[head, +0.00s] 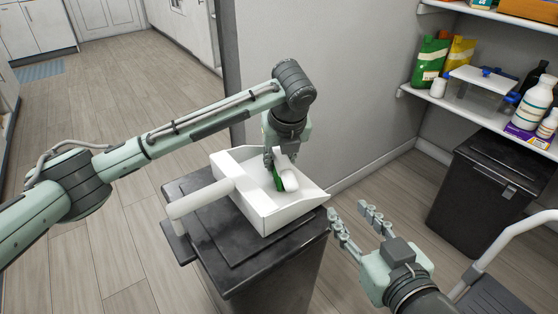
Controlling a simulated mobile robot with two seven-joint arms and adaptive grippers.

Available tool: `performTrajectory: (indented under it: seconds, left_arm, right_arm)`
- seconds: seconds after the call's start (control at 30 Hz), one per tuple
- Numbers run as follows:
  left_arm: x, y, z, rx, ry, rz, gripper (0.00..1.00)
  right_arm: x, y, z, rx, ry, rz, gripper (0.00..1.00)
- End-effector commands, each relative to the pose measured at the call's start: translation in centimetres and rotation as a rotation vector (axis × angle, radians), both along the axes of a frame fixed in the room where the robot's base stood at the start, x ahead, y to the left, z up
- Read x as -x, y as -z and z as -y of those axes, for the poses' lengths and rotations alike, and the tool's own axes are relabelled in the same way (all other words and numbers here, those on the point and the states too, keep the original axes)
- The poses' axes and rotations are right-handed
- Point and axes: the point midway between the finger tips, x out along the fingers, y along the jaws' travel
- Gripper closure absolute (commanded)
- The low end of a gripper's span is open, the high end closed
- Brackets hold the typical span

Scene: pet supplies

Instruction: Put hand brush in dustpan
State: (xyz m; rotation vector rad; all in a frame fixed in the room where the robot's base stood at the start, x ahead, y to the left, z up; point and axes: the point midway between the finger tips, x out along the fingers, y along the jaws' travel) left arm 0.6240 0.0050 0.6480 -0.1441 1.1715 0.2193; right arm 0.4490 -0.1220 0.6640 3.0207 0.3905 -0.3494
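The white dustpan (262,206) lies on the lid of a dark bin, its handle (200,197) pointing left. The hand brush (289,181), white with a green part, is inside the dustpan's outline, near its back right side. My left gripper (280,158) points down over the dustpan, with its fingers around the brush's upper part. It looks shut on the brush, though the fingers partly hide the grip. Whether the brush touches the pan floor is hard to tell. My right gripper (357,222) is open and empty, right of the dustpan.
The dark bin (270,275) stands beside a grey wall corner. At right, shelves (478,112) hold bottles, bags and a clear container (483,92), with another black bin (490,190) below. A white-railed step (510,240) is at the lower right. Floor at left is clear.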

Motion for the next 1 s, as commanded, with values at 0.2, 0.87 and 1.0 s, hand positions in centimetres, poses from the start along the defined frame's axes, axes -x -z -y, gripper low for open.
performTrajectory:
  seconds: [0.2, 0.87, 1.0]
  left_arm:
    - [0.0, -0.1, 0.0, 0.0, 0.0, 0.0, 1.0]
    - [0.0, -0.3, 0.0, 0.0, 0.0, 0.001, 0.54]
    - [0.8, -2.5, 0.3, 0.002, 0.002, 0.003, 0.54]
  right_arm:
    - [0.0, 0.0, 0.0, 0.001, 0.001, -0.004, 0.6]
    - [0.0, 0.0, 0.1, 0.002, 0.002, -0.005, 0.6]
    - [0.4, 1.6, 1.1, 0.038, 0.02, -0.083, 0.6]
